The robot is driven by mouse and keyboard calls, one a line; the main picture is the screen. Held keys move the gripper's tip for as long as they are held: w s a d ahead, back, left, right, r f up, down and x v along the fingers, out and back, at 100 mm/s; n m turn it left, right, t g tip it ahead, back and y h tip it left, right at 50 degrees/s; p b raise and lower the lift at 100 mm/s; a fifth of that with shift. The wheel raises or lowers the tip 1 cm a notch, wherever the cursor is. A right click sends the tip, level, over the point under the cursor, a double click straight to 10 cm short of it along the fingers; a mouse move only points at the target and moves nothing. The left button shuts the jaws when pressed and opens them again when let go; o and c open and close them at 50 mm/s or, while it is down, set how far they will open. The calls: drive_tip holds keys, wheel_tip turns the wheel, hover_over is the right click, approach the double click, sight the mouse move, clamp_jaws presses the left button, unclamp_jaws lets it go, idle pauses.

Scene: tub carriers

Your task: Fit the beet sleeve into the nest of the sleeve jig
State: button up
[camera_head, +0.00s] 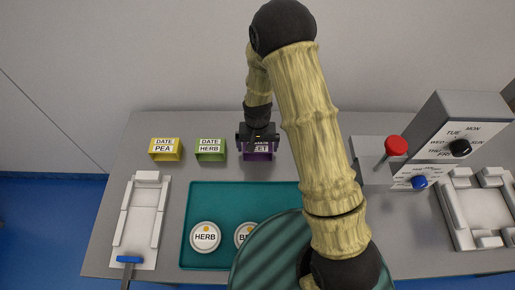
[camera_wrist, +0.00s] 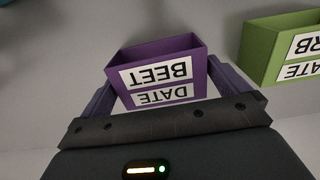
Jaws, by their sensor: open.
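The beet sleeve (camera_wrist: 155,75) is a purple open-topped box with a white label reading BEET and DATE. In the head view the beet sleeve (camera_head: 259,156) stands at the back of the grey table, partly hidden by my gripper (camera_head: 258,140). My gripper is open, with one finger on either side of the sleeve in the wrist view; I cannot tell whether they touch it. Two pale fixtures show: a long railed one (camera_head: 140,222) at the left with a blue-tipped lever, and a square one (camera_head: 480,212) with raised corner blocks at the right. I cannot tell which is the sleeve jig.
A yellow pea sleeve (camera_head: 165,151) and a green herb sleeve (camera_head: 210,150) stand left of the beet sleeve. A teal tray (camera_head: 215,188) holds round white tubs in front. A grey device (camera_head: 463,120) with day dials and a red-knobbed lever (camera_head: 396,146) stand at the right.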

drive_tip(key=c, duration=0.7)
drive_tip(key=shift+d, duration=0.1)
drive_tip(key=shift+c, duration=0.3)
drive_tip(key=shift+r, duration=0.1)
drive_tip(key=shift+r, duration=0.65)
wheel_tip(320, 180, up, 9)
drive_tip(key=shift+f+b, duration=0.2)
drive_tip(key=shift+b, duration=0.75)
